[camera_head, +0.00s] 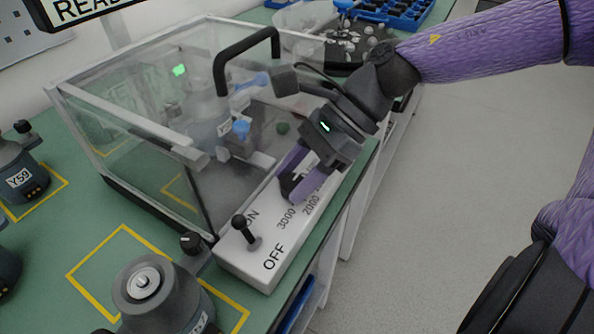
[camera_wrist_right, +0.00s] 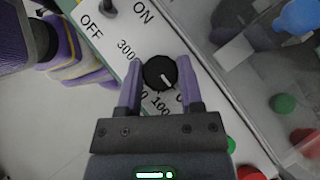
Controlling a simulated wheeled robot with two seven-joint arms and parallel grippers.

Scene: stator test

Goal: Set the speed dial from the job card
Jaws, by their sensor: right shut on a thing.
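The speed dial (camera_wrist_right: 159,73) is a round black knob with a white pointer line, on a pale control box (camera_head: 262,266). In the wrist view its pointer aims down and to the right. My right gripper (camera_wrist_right: 158,86) is shut on the dial, one purple finger on each side. In the head view the right gripper (camera_head: 298,178) is above the box and mostly hides the dial. Markings 3000 and 2000 show in the head view; others are partly covered in the wrist view. A black ON/OFF lever (camera_head: 245,233) stands at the box's near end. No job card can be made out.
A clear-walled enclosure (camera_head: 130,135) with a black handle (camera_head: 246,52) stands beside the box. A motor-like unit (camera_head: 155,296) is close at the front, another labelled Y59 (camera_head: 22,175) at left. The bench edge lies right of the box, with open floor (camera_head: 440,190) beyond.

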